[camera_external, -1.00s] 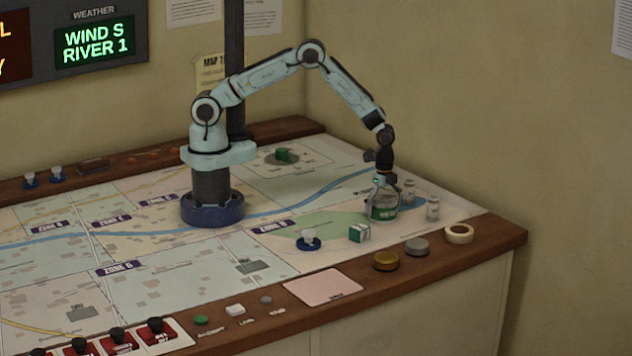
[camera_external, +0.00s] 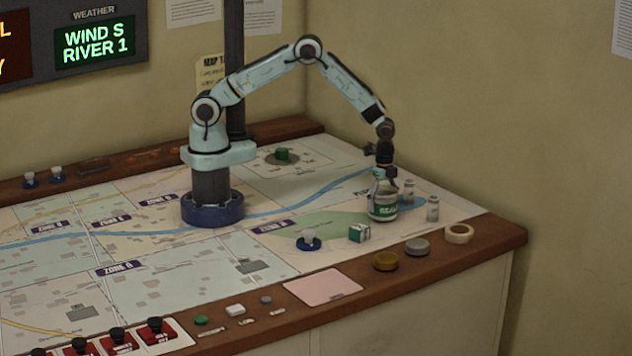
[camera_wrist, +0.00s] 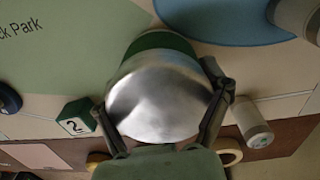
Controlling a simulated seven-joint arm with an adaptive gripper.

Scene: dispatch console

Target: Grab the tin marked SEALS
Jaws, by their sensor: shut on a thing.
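The SEALS tin (camera_external: 383,209) is a round silver tin with a green band and pale lettering, at the right end of the map table. My gripper (camera_external: 384,176) points down over it and is shut on its upper part. In the wrist view the tin's shiny metal top (camera_wrist: 160,103) fills the middle, with one finger of my gripper (camera_wrist: 163,112) against each side. The tin is upright. I cannot tell whether its bottom is touching the map.
Two small grey canisters (camera_external: 432,208) (camera_external: 408,191) stand close on the right. Brown (camera_external: 386,261) and grey (camera_external: 417,247) discs and a tape ring (camera_external: 459,234) lie on the wooden edge.

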